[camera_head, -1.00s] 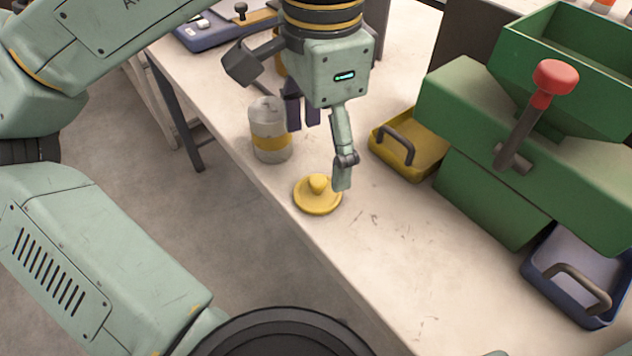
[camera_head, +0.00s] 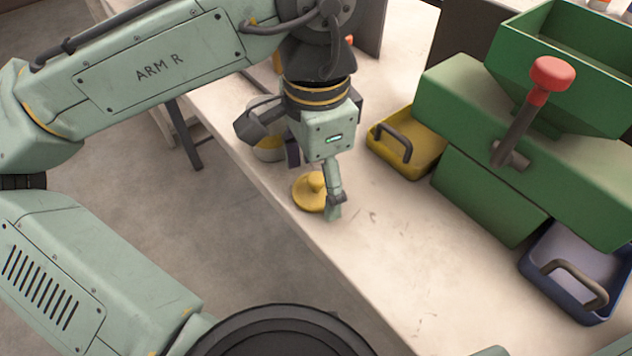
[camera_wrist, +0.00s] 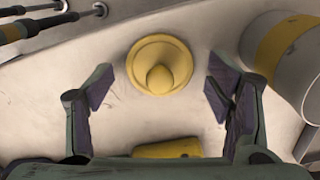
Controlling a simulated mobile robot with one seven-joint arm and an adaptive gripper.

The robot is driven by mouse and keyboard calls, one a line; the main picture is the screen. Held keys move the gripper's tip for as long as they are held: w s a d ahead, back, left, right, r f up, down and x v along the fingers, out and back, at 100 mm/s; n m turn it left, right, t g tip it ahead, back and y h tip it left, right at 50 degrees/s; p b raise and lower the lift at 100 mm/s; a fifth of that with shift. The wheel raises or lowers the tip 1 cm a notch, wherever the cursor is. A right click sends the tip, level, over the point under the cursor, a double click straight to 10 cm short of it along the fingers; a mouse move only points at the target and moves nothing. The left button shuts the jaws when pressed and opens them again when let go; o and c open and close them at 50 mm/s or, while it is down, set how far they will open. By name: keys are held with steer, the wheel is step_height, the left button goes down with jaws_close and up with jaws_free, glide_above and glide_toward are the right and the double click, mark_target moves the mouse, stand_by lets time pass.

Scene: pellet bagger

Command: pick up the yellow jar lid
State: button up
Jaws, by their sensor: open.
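The yellow jar lid (camera_head: 308,193) lies knob up on the light table near its front edge. It also shows in the wrist view (camera_wrist: 159,66), with its round knob in the middle. My gripper (camera_wrist: 160,88) is open, with one dark-padded finger to each side of the lid and nothing between the pads. In the head view my gripper (camera_head: 315,190) hangs over the lid, and one finger partly covers the lid's right side. I cannot tell the exact height of the fingertips above the table.
A grey jar with a yellow band (camera_wrist: 287,52) stands close to the lid; my gripper hides much of it in the head view (camera_head: 268,148). A yellow tray (camera_head: 420,160), a green machine with a red-knobbed lever (camera_head: 505,190) and a blue tray (camera_head: 545,288) are to the right. The front tabletop is clear.

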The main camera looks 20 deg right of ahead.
steer(key=c, duration=1)
steer(key=shift+s+f, duration=0.1)
